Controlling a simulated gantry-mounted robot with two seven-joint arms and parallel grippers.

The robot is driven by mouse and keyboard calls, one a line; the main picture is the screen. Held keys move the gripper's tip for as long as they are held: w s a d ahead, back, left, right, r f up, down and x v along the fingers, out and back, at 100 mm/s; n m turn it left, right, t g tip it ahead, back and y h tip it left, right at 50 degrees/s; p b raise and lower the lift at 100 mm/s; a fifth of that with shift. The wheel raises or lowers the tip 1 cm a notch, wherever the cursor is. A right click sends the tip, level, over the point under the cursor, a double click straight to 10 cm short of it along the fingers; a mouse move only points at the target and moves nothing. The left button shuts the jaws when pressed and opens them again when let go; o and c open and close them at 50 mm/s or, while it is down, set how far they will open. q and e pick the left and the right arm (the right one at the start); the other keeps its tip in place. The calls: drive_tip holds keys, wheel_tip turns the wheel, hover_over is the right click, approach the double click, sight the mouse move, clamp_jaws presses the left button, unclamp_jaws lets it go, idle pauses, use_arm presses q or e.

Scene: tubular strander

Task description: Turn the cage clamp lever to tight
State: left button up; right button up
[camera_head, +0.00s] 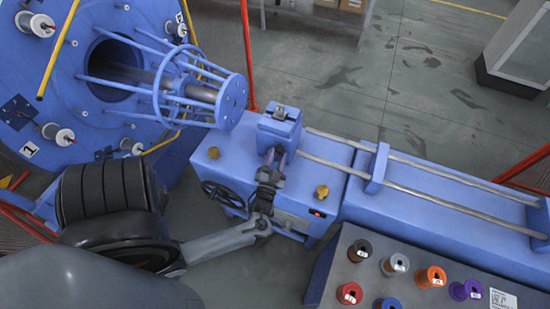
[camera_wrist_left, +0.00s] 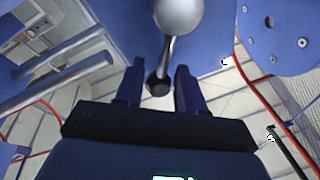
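The lever shows in the left wrist view as a metal shaft (camera_wrist_left: 167,55) with a grey ball knob (camera_wrist_left: 178,14) and a dark round base. My left gripper (camera_wrist_left: 159,84) is open, its two dark fingers on either side of the lever's lower end, with gaps on both sides. In the head view, my left gripper (camera_head: 275,158) is at the front of the blue clamp block (camera_head: 279,130), which stands on the blue machine bed. There the gripper hides the lever, and I cannot tell its setting. My right gripper is not in view.
The blue rod cage (camera_head: 232,100) juts from the big blue disc (camera_head: 85,60) just left of the block. A black handwheel (camera_head: 222,194) and brass knobs (camera_head: 322,191) are close to my left arm. Several coloured spools (camera_head: 431,277) stand on a grey table at lower right.

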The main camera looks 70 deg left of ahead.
use_arm(q)
drive_tip(key=shift+s+f, duration=0.15)
drive_tip(key=shift+f, duration=0.05)
drive_tip(key=shift+s, duration=0.1)
drive_tip(key=b+v, duration=0.1)
drive_tip(key=v, duration=0.9)
drive_tip(key=shift+d, duration=0.3)
drive_tip(key=shift+s+f, duration=0.1)
drive_tip(key=shift+s, duration=0.1)
